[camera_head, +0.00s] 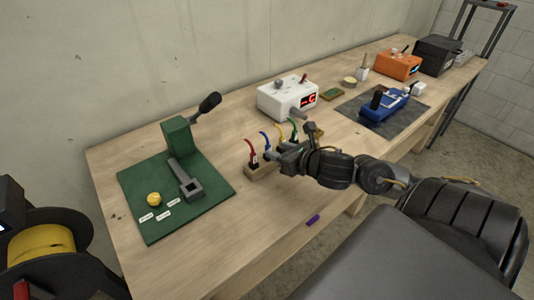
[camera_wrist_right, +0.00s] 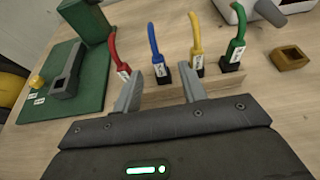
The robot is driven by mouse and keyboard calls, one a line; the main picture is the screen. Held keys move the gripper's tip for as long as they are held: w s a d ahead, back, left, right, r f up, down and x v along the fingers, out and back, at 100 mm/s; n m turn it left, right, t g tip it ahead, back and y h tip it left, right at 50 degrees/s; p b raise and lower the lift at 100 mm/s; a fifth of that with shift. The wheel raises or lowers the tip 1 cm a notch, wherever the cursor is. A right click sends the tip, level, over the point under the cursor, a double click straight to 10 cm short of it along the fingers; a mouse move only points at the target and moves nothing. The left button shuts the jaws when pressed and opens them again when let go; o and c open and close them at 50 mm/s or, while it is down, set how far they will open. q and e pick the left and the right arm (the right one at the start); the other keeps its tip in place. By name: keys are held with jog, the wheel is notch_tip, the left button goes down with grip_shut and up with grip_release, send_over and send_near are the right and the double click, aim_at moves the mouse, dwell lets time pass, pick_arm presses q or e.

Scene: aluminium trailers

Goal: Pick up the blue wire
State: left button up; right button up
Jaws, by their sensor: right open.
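The blue wire (camera_head: 265,141) stands upright in a wooden block (camera_head: 262,172) on the bench, between the red wire (camera_head: 250,147) and the yellow wire (camera_head: 281,132). In the right wrist view the blue wire (camera_wrist_right: 155,46) has a dark foot and a white label, and rises just beyond the gap between the fingers. My right gripper (camera_wrist_right: 160,95) is open and empty, with one finger near the red wire's foot and the other below the yellow wire (camera_wrist_right: 196,40). In the head view my right gripper (camera_head: 277,155) is at the block and partly hides it. My left gripper is not in view.
The green wire (camera_wrist_right: 237,35) stands at the right end of the block. A green press (camera_head: 178,145) on a green board is to the left. A white box with a red display (camera_head: 288,97) is behind. A purple piece (camera_head: 313,220) lies near the front edge.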

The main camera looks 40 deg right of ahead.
aim_at(270, 148)
jog(key=shift+w, duration=0.2)
jog(key=shift+w+f, duration=0.1)
jog(key=shift+w, duration=0.2)
jog(key=p+x, duration=0.1)
jog(key=x, duration=0.2)
jog(key=shift+w+p, duration=0.3)
jog(key=shift+p, duration=0.05)
jog(key=shift+w+a+f, duration=0.1)
jog(key=shift+w+f, duration=0.25)
jog(key=shift+w, duration=0.1)
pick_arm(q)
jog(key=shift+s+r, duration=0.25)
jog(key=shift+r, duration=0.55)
pick_arm(e)
grip_shut()
